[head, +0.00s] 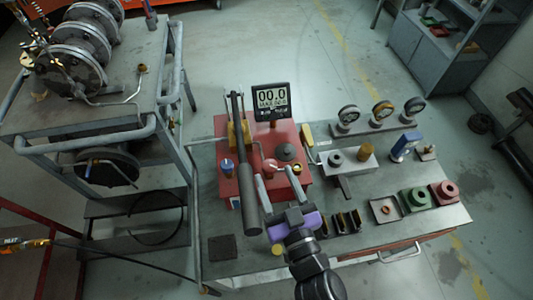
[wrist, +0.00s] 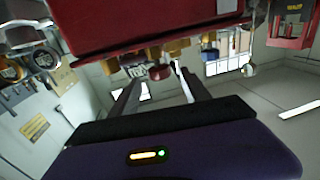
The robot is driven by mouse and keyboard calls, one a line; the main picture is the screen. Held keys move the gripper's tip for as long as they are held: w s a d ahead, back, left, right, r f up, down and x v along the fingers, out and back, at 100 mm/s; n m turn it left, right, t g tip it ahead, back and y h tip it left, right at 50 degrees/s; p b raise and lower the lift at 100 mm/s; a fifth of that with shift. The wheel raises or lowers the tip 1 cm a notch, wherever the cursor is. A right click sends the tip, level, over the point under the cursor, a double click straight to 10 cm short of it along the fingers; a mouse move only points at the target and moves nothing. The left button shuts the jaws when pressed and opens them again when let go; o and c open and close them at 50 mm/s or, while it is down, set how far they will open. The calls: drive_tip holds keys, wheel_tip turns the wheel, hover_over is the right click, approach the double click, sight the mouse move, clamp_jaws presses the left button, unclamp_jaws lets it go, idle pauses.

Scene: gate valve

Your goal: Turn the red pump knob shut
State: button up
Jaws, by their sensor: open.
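The red pump (head: 220,128) stands on the bench with a digital gauge (head: 271,101) at its back and a long dark lever (head: 247,185) along its left part. A small red knob (head: 270,165) shows on the pump. In the wrist view the red knob (wrist: 160,72) appears beyond and between my two fingertips, below the red pump body (wrist: 130,22). My gripper (head: 276,174) is open, its fingers pointing at the pump on either side of the knob's line. I cannot tell whether either finger touches the knob.
A blue-capped fitting (head: 227,167) is left of the lever. Three round gauges (head: 380,112) and several colored blocks (head: 414,199) occupy the bench's right side. A metal cart (head: 95,125) with large discs stands at left.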

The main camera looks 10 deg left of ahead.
drive_tip(key=p+x, duration=0.1)
drive_tip(key=x, duration=0.6)
drive_tip(key=shift+w+a, duration=0.1)
drive_tip(key=shift+w, duration=0.05)
drive_tip(key=shift+c, duration=0.2)
clamp_jaws()
